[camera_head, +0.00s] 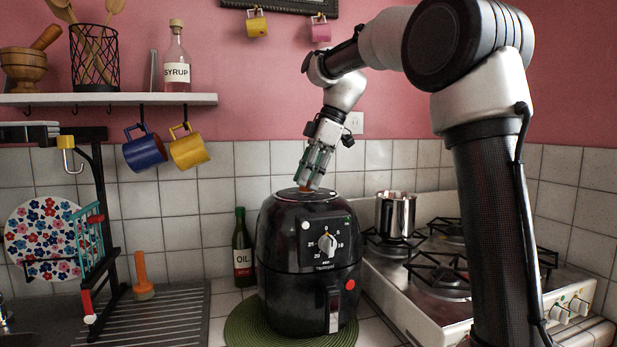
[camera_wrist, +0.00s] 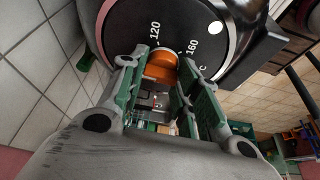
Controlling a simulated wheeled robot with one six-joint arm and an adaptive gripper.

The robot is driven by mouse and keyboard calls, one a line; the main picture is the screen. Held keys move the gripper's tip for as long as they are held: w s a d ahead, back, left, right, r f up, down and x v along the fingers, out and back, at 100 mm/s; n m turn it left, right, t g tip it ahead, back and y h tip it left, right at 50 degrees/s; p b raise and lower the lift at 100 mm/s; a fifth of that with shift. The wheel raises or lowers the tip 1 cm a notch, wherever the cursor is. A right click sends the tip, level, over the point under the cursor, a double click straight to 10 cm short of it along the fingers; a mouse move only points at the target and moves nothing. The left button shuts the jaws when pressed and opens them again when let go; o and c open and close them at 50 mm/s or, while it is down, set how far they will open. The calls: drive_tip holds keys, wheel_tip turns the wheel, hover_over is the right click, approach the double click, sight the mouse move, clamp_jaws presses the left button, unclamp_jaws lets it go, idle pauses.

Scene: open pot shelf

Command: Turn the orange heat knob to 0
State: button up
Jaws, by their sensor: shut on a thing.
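The orange heat knob (camera_wrist: 161,66) sits on top of the black air fryer (camera_head: 290,250), in the middle of its round dark dial (camera_wrist: 112,18). In the wrist view the dial shows the marks 120 and 160 and a letter C; no 0 shows on this dial. My gripper (camera_head: 309,184) comes down from above, with its green-sided fingers on either side of the knob. In the wrist view my gripper (camera_wrist: 158,76) is shut on the knob. The fingers hide part of the knob and dial, and I cannot tell which mark the knob points to.
The fryer stands on a green round mat (camera_head: 240,328). An oil bottle (camera_head: 243,250) is at its left, and a stove (camera_head: 420,300) with a metal pot (camera_head: 395,214) at its right. A dish rack (camera_head: 100,230) is farther left. A shelf (camera_head: 110,99) hangs above left.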

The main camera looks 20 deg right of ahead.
drive_tip(key=shift+n, duration=0.6)
drive_tip(key=o, duration=1)
drive_tip(key=v, duration=1.2)
drive_tip(key=shift+w, duration=0.25)
